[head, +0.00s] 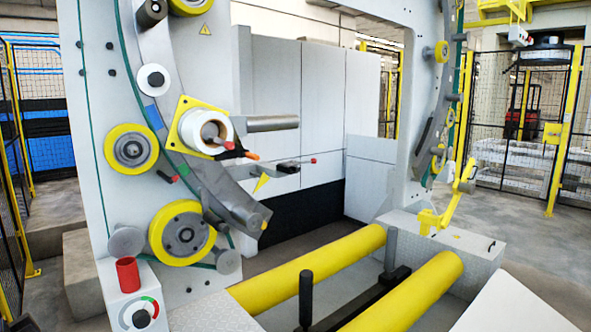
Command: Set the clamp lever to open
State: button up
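The white wrapping machine frame (95,110) fills the left of the head view. A white roll (207,130) sits on a yellow square plate (183,112). Beside the roll is a small dark lever with an orange-red tip (250,155). A small black-and-red handle (168,177) is at the left of the curved grey arm. I cannot tell for sure which of these is the clamp lever, or its setting. My gripper is not in view.
A control box with a black knob and coloured dial (140,312) and a red cylinder (128,274) stand lower left. A yellow bracket (443,210) is at right. Mesh fences (510,110) stand behind.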

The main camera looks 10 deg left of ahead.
aim_at(313, 161)
jog(key=i+l+u, duration=0.15)
jog(key=i+l, duration=0.4)
jog(key=i+l+u, duration=0.15)
jog(key=i+l, duration=0.45)
jog(key=i+l+u, duration=0.2)
jog(key=i+l, duration=0.35)
jog(key=l, duration=0.15)
